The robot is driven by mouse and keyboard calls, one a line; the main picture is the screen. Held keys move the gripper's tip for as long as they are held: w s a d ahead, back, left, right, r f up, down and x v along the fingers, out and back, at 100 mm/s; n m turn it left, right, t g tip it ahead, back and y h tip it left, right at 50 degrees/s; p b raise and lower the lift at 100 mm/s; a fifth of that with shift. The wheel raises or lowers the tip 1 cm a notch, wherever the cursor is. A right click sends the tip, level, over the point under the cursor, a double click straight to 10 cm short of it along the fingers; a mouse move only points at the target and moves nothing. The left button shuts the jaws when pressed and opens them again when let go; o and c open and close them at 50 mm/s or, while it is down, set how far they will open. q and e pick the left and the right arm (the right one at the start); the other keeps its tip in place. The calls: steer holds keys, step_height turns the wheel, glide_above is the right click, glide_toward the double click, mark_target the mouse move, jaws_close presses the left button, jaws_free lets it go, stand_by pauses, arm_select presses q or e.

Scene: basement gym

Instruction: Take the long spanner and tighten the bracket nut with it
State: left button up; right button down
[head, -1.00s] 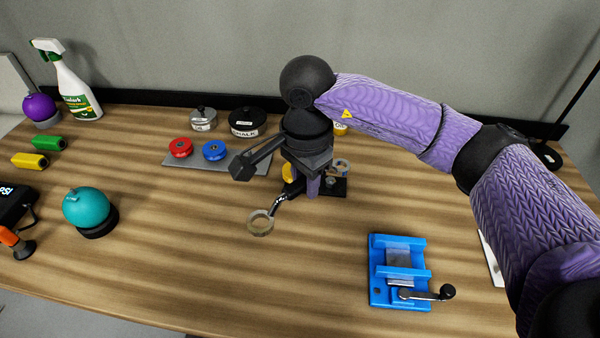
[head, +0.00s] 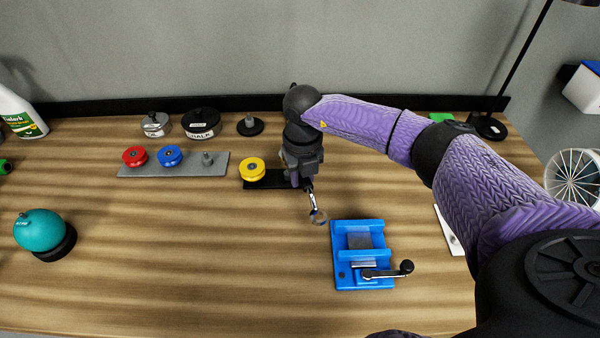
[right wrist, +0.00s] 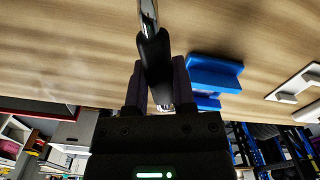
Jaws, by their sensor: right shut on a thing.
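My right gripper (head: 302,181) is shut on the long spanner (head: 311,198) above the table, behind the blue vise. The spanner's chrome shaft and ring end slant down and to the right, with the ring near the vise's back left corner. In the right wrist view, the spanner's black handle (right wrist: 155,62) lies between my two dark fingers, its chrome shaft running out of the top. I cannot make out the bracket nut in either view. My left gripper is out of view.
The blue vise (head: 340,268) with a crank stands front right of centre. A black base with a yellow disc (head: 252,169) is left of the gripper. A grey plate (head: 190,170) bears red and blue discs. A teal ball (head: 40,229) sits left.

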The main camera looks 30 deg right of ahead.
steer(key=shift+s+r, duration=0.1)
step_height(320, 180, down, 4)
steer(key=b, duration=0.2)
steer(key=shift+a+f+b, duration=0.1)
steer(key=shift+f+b, duration=0.1)
steer(key=shift+b, duration=0.1)
steer(key=shift+f, duration=0.25)
steer(key=shift+r, duration=0.1)
stand_by(1.3)
steer(key=shift+f+b, duration=0.5)
steer(key=shift+f, duration=0.6)
stand_by(0.7)
